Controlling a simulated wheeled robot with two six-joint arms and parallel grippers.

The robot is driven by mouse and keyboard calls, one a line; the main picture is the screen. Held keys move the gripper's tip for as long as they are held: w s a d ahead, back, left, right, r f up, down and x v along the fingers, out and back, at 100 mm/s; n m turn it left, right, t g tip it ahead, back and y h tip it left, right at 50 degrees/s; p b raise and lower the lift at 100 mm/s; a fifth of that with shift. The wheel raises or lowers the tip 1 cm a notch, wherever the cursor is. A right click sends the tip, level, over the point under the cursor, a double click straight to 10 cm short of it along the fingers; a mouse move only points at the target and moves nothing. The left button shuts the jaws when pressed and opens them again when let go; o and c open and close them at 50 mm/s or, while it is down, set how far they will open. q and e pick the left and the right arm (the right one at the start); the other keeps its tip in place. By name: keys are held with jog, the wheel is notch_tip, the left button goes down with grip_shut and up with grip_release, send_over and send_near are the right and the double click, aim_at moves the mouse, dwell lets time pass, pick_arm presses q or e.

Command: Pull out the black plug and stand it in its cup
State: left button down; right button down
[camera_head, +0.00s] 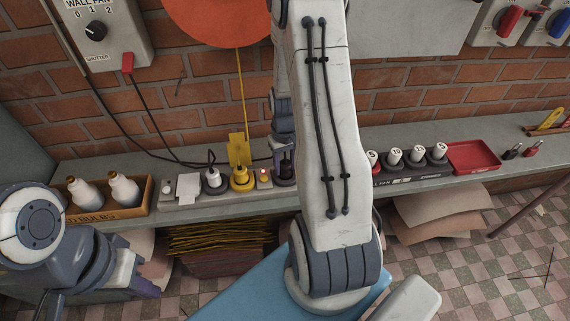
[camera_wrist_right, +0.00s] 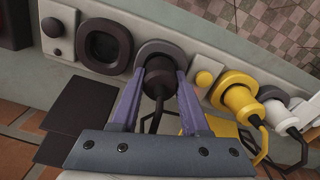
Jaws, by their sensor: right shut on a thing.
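The black plug (camera_wrist_right: 158,72) is upright between the purple fingers of my right gripper (camera_wrist_right: 163,80) in the right wrist view. My right gripper is shut on it. The plug is within the outline of a grey ring socket (camera_wrist_right: 150,47); I cannot tell whether it is fully seated. Its dark cord runs down between the fingers. An empty dark cup-like holder (camera_wrist_right: 123,38) is beside the socket to the left. In the head view the black plug (camera_head: 286,166) is small and partly hidden by my right arm. My left gripper (camera_head: 146,287) shows only in part, low at left.
A yellow plug (camera_wrist_right: 240,102) and a white plug (camera_wrist_right: 273,112) are to the right in the wrist view. In the head view, a bottle crate (camera_head: 102,210) is at left, and numbered cylinders (camera_head: 394,157) and a red tray (camera_head: 472,156) are at right. A brick wall is behind.

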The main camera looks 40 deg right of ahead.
aim_at(284, 163)
jog(key=shift+c, duration=1.6)
grip_release()
notch_tip(284, 163, up, 10)
jog(key=shift+r, duration=0.25)
jog(key=shift+a, duration=0.1)
